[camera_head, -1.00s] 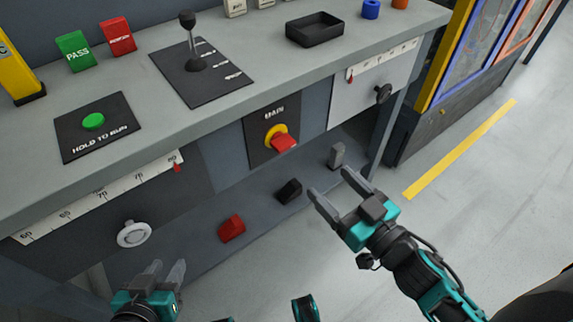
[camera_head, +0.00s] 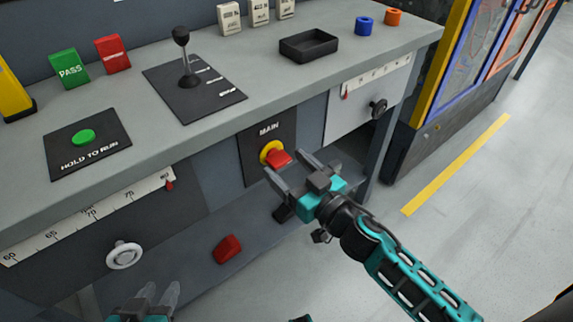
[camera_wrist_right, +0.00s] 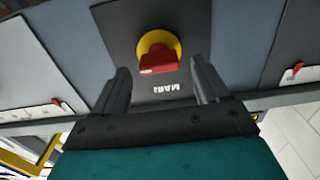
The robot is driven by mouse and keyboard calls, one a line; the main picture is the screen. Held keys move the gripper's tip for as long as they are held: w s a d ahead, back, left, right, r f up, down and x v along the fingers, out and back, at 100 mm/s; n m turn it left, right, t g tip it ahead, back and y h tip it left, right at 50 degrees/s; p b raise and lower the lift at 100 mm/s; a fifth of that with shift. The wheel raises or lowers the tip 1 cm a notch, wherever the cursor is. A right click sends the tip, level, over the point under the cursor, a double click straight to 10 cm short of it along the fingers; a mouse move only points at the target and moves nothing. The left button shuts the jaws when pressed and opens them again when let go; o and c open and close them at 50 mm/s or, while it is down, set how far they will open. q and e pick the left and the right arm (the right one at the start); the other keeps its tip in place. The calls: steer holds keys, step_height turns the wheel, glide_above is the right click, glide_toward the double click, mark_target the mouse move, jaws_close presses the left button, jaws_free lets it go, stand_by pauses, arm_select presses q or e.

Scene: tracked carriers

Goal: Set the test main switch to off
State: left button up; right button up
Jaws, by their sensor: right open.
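The main switch is a red handle (camera_head: 279,158) on a yellow round base (camera_head: 268,150), on a black plate marked MAIN (camera_head: 254,171) on the bench front. In the right wrist view the red handle (camera_wrist_right: 158,62) sits in front of its yellow base (camera_wrist_right: 158,42), between and beyond my fingers. My right gripper (camera_head: 291,164) is open, its fingertips close to the handle; I cannot tell whether they touch it. It also shows in the right wrist view (camera_wrist_right: 162,82), with nothing between the fingers. My left gripper (camera_head: 158,294) is at the bottom edge, partly cut off; its two fingers stand apart, empty.
A white knob (camera_head: 124,255) and a black knob (camera_head: 378,107) stick out of the bench front beside the scales. A red block (camera_head: 228,249) lies on the lower shelf. A lever (camera_head: 184,60), green button (camera_head: 84,137) and black tray (camera_head: 309,46) are on the bench top.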

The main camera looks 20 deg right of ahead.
steer(key=shift+w+a, duration=0.2)
steer(key=shift+w, duration=0.4)
steer(key=shift+c, duration=0.2)
steer(key=c, duration=1)
